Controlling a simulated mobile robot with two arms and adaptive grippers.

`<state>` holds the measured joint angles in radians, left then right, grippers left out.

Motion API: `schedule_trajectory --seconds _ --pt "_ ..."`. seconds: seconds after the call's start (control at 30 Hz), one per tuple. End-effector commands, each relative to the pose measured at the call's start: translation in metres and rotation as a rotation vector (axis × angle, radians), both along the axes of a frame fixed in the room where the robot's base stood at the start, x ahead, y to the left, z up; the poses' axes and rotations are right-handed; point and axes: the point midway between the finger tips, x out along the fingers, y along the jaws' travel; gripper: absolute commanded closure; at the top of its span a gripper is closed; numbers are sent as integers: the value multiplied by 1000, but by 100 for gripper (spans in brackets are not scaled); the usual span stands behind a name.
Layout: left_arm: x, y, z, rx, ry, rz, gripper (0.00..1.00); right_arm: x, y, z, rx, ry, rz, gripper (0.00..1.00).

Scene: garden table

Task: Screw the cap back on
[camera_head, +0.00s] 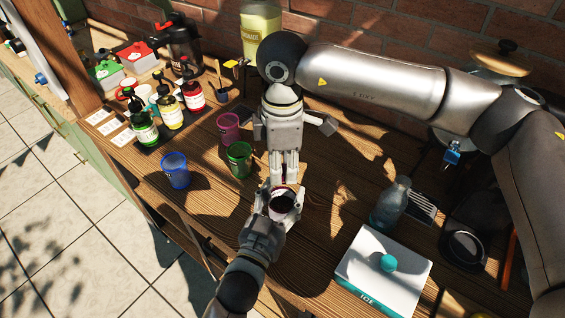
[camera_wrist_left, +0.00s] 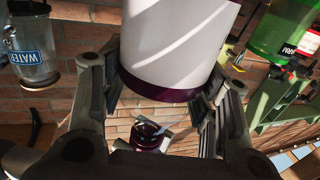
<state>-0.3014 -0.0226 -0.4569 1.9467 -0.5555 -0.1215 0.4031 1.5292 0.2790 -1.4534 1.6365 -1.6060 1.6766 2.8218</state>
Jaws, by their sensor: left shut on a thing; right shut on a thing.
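A white-labelled container with a dark purple top (camera_head: 283,202) stands between the fingers of my left gripper (camera_head: 279,197), which is shut on it. In the left wrist view the container (camera_wrist_left: 175,40), with its purple band, fills the space between the fingers of my left gripper (camera_wrist_left: 163,88). My right gripper (camera_head: 284,181) points down just behind the container. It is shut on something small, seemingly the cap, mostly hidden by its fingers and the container. A glossy dark purple piece (camera_wrist_left: 148,135) shows apart from the container in the wrist view; it may be this cap.
A green cup (camera_head: 239,160), a pink cup (camera_head: 228,127) and a blue cup (camera_head: 175,170) stand left of the grippers. A white ice box (camera_head: 375,275) and a clear bottle (camera_head: 390,205) are at right. Pump bottles (camera_head: 168,112) stand back left. Bare wood lies between.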

Motion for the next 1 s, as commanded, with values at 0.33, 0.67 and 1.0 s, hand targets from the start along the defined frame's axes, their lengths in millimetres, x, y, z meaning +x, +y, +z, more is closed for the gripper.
schedule_trajectory --seconds 0.33,0.67,1.0 --pt "0 0 1 -1 -2 0 100 0 0 1 1 -1 -54 78" --pt "0 0 1 -1 -2 -1 100 0 0 0 1 -1 -52 50" --pt "0 0 1 -1 -2 0 100 1 1 12 1 -3 -52 50"
